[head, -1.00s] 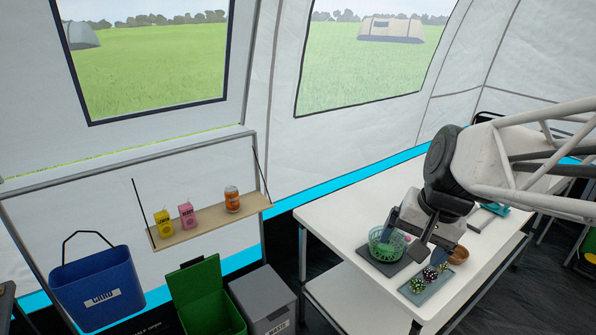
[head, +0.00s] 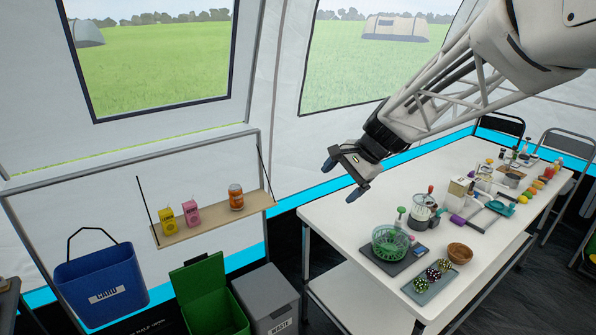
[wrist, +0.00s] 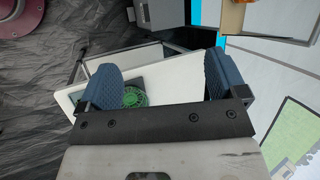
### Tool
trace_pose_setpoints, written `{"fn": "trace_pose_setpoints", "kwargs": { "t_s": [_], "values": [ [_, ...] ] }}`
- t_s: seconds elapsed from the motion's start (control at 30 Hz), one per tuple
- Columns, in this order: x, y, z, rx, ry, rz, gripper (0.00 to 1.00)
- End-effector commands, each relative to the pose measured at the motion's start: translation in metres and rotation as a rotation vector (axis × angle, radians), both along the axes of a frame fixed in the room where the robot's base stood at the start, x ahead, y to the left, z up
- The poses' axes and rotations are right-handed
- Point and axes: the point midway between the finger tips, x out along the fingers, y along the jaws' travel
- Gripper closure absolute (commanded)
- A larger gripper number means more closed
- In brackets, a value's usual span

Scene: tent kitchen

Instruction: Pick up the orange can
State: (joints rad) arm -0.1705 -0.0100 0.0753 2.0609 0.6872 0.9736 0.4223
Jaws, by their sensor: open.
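The orange can (head: 236,197) stands upright at the right end of a small wooden hanging shelf (head: 196,232) in the head view. A yellow carton (head: 166,219) and a pink carton (head: 192,213) stand to its left on the same shelf. My gripper (head: 341,181) is open and empty, in the air above the left end of the white table, to the right of the can and apart from it. In the wrist view my two blue fingertips (wrist: 158,82) are spread wide with nothing between them. I cannot make out the can in the wrist view.
The white table (head: 340,215) holds a green basket (head: 390,242), a tray of small patterned balls (head: 430,286), a wooden bowl (head: 460,252) and many other items. Below the shelf are a blue bin (head: 100,283), a green bin (head: 212,300) and a grey bin (head: 268,300). A cord holds the shelf at each end.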

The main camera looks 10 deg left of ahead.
Motion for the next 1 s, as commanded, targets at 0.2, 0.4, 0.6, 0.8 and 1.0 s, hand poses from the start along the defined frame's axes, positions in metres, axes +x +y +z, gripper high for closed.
{"fn": "trace_pose_setpoints", "kwargs": {
  "t_s": [0.2,0.4,0.6,0.8,1.0],
  "values": [
    [0.045,0.036,-0.015,0.076,0.073,-0.066,0.09],
    [0.083,0.069,-0.03,0.144,0.139,-0.129,0.09],
    [0.12,0.104,-0.049,0.21,0.212,-0.192,0.09],
    [0.155,0.139,-0.07,0.273,0.285,-0.253,0.09],
    [0.189,0.174,-0.096,0.334,0.364,-0.316,0.09]
  ]
}}
